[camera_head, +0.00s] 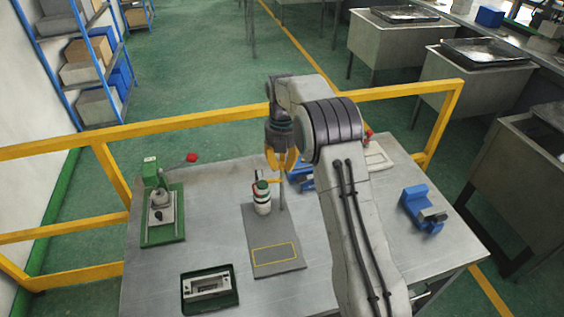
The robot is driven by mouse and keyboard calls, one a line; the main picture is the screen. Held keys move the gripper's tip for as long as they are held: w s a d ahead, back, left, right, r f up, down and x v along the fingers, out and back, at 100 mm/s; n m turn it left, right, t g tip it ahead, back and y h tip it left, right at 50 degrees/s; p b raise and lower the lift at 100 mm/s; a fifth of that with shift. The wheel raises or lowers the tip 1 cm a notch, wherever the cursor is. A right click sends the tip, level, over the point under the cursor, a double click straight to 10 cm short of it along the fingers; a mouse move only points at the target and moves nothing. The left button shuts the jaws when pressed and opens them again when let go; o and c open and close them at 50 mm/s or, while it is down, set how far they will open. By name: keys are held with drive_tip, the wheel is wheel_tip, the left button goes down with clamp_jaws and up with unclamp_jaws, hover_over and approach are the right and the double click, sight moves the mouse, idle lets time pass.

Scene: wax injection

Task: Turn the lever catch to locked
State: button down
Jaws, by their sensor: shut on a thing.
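My gripper (281,167), with orange fingers, points down at the top of a thin upright post (282,196) on a grey plate (264,228). It is shut on what looks like the lever catch there. A short orange bar (273,181) sticks out leftward from near the post's top, toward a white cylinder with a green band (262,203). The fingers hide most of the catch, and its turned position cannot be told.
A green press stand (162,228) stands at left and a green tray (206,305) at front left. A blue vise (421,210) is at right. A blue object (300,177) and a pale tray (378,160) lie behind my arm. A yellow rail (190,122) runs behind the table.

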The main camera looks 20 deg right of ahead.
drive_tip(key=shift+s+f+n, duration=0.1)
drive_tip(key=shift+f+n, duration=0.1)
drive_tip(key=shift+n, duration=0.2)
drive_tip(key=c, duration=1)
unclamp_jaws()
drive_tip(key=shift+r, duration=0.15)
drive_tip(key=shift+c, duration=0.2)
drive_tip(key=shift+r, duration=0.15)
wheel_tip(320, 180, up, 12)
